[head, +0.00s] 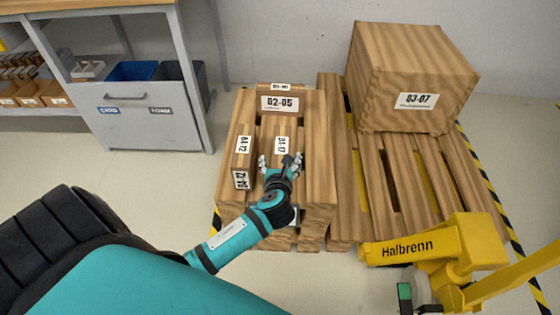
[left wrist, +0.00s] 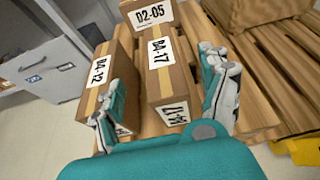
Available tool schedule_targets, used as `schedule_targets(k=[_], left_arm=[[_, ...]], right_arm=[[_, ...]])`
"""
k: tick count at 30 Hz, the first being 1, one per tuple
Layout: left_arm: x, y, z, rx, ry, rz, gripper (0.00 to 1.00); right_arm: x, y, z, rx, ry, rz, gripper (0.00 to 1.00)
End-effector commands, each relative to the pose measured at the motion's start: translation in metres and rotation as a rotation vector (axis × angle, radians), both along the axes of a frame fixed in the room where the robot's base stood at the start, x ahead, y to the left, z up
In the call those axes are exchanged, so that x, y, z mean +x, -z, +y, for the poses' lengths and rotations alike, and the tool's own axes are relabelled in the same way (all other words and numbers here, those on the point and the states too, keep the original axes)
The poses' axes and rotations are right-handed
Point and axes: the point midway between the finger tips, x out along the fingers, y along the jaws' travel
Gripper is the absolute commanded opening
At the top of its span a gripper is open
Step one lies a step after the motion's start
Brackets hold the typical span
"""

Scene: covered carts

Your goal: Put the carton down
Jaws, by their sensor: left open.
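A brown carton labelled B4-17 (head: 282,130) stands on the left wooden pallet (head: 320,190), between two other cartons and the pallet's right boards. In the left wrist view the B4-17 carton (left wrist: 168,85) stands upright between my spread fingers. My left gripper (head: 280,162) is open at the near end of this carton; its fingers (left wrist: 163,72) show on either side. I cannot tell whether they touch it. Its lower near part is partly hidden by the gripper in the head view. My right gripper is not in view.
A carton labelled B4-12 (head: 243,150) stands close on the left, and a D2-05 carton (head: 281,103) behind. A large Q3-07 carton (head: 410,85) sits on the right pallet (head: 405,185). A yellow Halbrenn machine (head: 420,245) is at lower right. A grey workbench (head: 150,115) stands at left.

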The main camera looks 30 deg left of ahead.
Motion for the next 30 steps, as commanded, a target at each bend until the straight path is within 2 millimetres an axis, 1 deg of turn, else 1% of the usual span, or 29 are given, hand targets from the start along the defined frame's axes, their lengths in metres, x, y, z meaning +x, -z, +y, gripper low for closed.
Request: schedule_targets(k=[1,5,8,11,14,15,17,18,20,21,22,24,27,30], left_arm=[[-0.006,-0.004,-0.004,-0.002,0.001,0.001,0.78],[-0.014,-0.007,-0.009,-0.002,-0.001,0.0,0.78],[-0.021,-0.002,-0.011,-0.047,-0.019,-0.004,0.78],[-0.035,0.018,-0.015,-0.213,-0.093,-0.019,0.78],[-0.06,0.05,-0.023,-0.504,-0.254,-0.049,0.78],[-0.073,0.065,-0.027,-0.638,-0.341,-0.064,0.78],[-0.094,0.087,-0.036,-0.84,-0.496,-0.087,0.78],[-0.108,0.1,-0.042,-0.968,-0.607,-0.104,0.78],[-0.13,0.118,-0.052,-1.143,-0.787,-0.132,0.78],[-0.145,0.129,-0.06,-1.251,-0.915,-0.151,0.78],[-0.156,0.136,-0.065,-1.325,-1.012,-0.168,0.78],[-0.18,0.15,-0.078,-1.468,-1.237,-0.207,0.78],[-0.208,0.164,-0.094,-1.606,-1.524,-0.262,0.78],[-0.227,0.171,-0.106,-1.677,-1.737,-0.309,0.78]], right_arm=[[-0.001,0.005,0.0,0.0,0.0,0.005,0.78],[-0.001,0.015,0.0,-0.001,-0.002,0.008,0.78],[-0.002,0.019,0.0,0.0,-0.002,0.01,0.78],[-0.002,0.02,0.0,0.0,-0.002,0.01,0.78],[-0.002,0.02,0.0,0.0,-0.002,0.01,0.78],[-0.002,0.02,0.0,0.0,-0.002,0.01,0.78],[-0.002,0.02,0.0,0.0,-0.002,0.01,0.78],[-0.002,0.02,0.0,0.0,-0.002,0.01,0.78],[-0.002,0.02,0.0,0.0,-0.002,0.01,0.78],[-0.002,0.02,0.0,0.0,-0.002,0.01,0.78],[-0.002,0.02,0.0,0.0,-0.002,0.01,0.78],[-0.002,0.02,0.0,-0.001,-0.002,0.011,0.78],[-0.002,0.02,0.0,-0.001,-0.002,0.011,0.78],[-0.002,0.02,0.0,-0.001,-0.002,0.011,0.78]])
